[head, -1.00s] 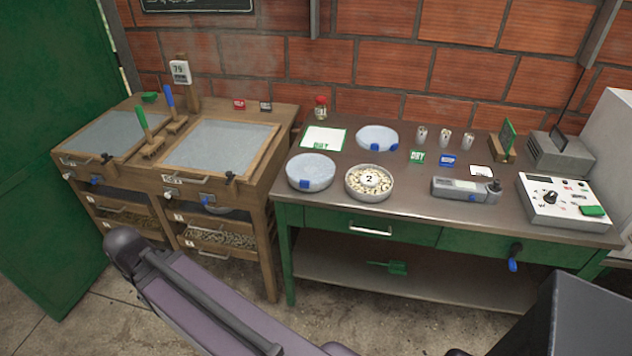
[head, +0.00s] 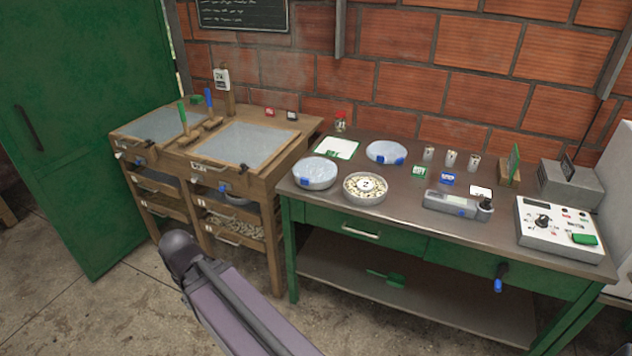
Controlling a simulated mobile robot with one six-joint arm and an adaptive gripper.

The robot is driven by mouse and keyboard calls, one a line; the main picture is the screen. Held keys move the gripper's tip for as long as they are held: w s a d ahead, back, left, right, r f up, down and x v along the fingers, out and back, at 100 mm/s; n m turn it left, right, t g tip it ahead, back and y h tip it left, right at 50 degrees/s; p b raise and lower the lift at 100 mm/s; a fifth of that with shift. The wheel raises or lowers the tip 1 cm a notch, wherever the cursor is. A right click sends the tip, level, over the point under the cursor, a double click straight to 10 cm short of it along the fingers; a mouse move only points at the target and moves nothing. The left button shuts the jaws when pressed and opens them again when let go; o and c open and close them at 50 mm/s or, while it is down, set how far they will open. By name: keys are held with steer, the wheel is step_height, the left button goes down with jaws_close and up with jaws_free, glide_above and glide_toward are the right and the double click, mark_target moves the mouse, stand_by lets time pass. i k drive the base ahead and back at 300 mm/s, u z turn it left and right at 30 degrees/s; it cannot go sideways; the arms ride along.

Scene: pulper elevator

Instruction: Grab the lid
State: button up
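No separate lid stands out clearly. A small glass jar (head: 340,122) with a red top stands at the back left of the green workbench. A grey handheld device (head: 450,204) at the front of the bench has a dark round cap (head: 485,204) at its right end. Two pale round bowls, one at the front left (head: 315,172) and one further back (head: 386,152), carry blue tabs. A third round dish (head: 364,201) holds beans and a tag marked 2. My gripper is out of the picture; only a purple-grey arm link of mine shows at the bottom.
The green workbench (head: 390,249) also holds small cups (head: 451,158), a control box (head: 556,229) and a grey box unit (head: 571,184). A wooden screen table (head: 185,150) stands left, beside a green cabinet or door (head: 85,110). Concrete floor lies open in front.

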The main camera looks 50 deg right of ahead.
mark_target(313, 169)
steer(key=u, duration=0.1)
steer(key=k, duration=1.35)
steer(key=z, duration=1.6)
steer(key=i, duration=1)
steer(key=z, duration=0.05)
